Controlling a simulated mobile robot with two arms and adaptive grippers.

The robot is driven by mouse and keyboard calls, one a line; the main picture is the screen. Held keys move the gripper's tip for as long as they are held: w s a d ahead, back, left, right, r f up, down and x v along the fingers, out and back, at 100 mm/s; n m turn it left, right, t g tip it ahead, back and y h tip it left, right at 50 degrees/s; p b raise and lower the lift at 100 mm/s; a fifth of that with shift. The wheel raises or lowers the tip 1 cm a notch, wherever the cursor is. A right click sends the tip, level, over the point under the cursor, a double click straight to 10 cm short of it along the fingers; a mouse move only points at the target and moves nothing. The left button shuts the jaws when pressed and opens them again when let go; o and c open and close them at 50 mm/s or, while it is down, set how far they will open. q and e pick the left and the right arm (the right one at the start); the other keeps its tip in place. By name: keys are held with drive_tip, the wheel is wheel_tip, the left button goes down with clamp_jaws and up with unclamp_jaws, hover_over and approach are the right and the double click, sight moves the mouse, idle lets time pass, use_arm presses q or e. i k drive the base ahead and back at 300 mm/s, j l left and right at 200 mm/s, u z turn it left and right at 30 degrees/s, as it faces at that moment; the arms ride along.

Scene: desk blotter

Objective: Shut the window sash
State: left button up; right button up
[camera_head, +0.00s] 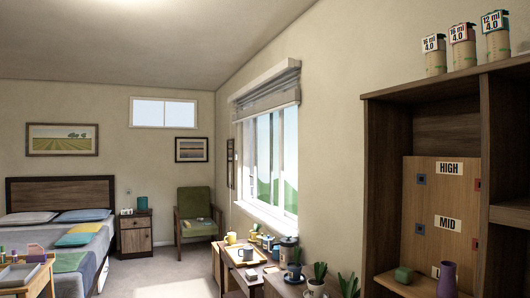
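The window (270,165) is in the right-hand wall, seen at a steep slant in the head view. It has a white frame, glass with green hills and pale sky behind it, and upright white sash bars. A grey-brown blind (268,92) covers its top. I cannot tell from this angle how far the sash stands open. A second, small high window (163,112) is on the far wall. Neither of my grippers shows in this view.
A table with a tray (245,257), mugs, jars and potted plants (316,280) stands below the window. A dark shelf unit (381,148) fills the right side. A bed (70,238), nightstand (136,236) and green chair (197,211) stand farther back. Floor shows between bed and table.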

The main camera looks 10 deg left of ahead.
sight(280, 211)
drive_tip(key=i+j+u, duration=0.4)
drive_tip(key=i+u, duration=0.15)
drive_tip(key=i, duration=0.2)
drive_tip(key=i+u, duration=0.5)
drive_tip(key=i, duration=1.55)
drive_tip(key=i+z, duration=0.25)
drive_tip(key=i, duration=0.3)
drive_tip(key=i+j+z, duration=0.25)
drive_tip(key=i, duration=0.25)
drive_tip(key=i+j+z, duration=0.2)
drive_tip(key=i, duration=0.35)
